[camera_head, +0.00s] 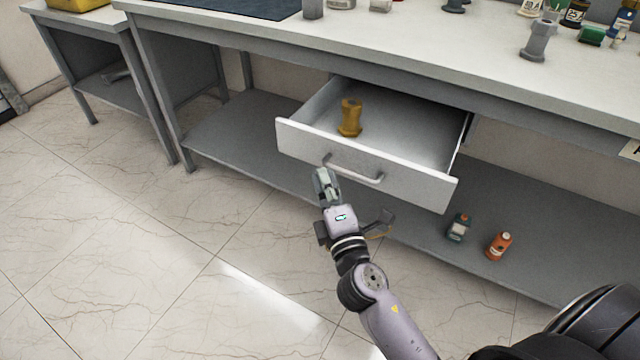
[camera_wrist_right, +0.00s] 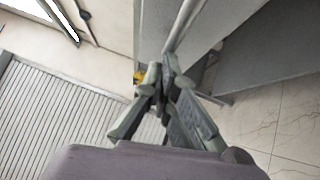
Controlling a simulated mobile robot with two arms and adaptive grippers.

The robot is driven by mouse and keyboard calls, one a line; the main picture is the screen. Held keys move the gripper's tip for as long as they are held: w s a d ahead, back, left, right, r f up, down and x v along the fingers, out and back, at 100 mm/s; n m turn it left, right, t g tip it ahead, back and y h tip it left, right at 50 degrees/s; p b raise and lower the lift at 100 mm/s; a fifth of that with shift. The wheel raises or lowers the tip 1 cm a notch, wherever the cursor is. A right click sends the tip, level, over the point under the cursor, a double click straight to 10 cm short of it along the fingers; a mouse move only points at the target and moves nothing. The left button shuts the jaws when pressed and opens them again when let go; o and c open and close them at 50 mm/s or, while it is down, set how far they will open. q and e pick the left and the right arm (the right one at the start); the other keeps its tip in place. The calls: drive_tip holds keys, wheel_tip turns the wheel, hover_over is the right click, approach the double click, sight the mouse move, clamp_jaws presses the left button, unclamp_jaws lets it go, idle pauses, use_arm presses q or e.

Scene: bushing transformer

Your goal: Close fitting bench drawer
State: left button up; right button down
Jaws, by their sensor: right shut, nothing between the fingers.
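The fitting bench drawer (camera_head: 400,180) is pulled well out from under the bench top in the head view. It is white with a bar handle (camera_head: 352,170) on its front. A yellow-brown fitting (camera_head: 350,118) stands inside it. My right gripper (camera_head: 322,172) is shut and empty, at the left end of the handle, close to the drawer front. I cannot tell whether it touches. In the right wrist view the shut fingers (camera_wrist_right: 165,75) point at a pale surface and bar. My left gripper is not in view.
The bench top (camera_head: 420,45) carries several bottles and grey fittings. On the lower shelf (camera_head: 240,145) stand a dark green bottle (camera_head: 458,228) and an orange bottle (camera_head: 499,245). A smaller table (camera_head: 85,45) stands at the left. The tiled floor (camera_head: 130,240) in front is clear.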

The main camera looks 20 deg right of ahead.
sight(372, 130)
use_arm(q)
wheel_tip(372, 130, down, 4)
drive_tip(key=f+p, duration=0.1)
use_arm(e)
drive_tip(key=w+d, duration=0.2)
drive_tip(key=d, duration=0.1)
drive_tip(key=w+d, duration=0.3)
drive_tip(key=d, duration=0.1)
drive_tip(key=w+d, duration=0.3)
drive_tip(key=shift+w+d+r, duration=0.1)
drive_tip(key=shift+d, duration=0.2)
drive_tip(key=w+d, duration=0.4)
drive_tip(key=d, duration=0.1)
drive_tip(key=w+d+b, duration=0.1)
drive_tip(key=w+d, duration=0.1)
drive_tip(key=shift+d, duration=0.4)
drive_tip(key=shift+w+d, duration=0.5)
drive_tip(key=shift+d, duration=0.1)
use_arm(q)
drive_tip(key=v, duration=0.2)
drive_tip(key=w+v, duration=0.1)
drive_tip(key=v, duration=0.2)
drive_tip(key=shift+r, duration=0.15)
use_arm(e)
drive_tip(key=shift+d+r, duration=0.1)
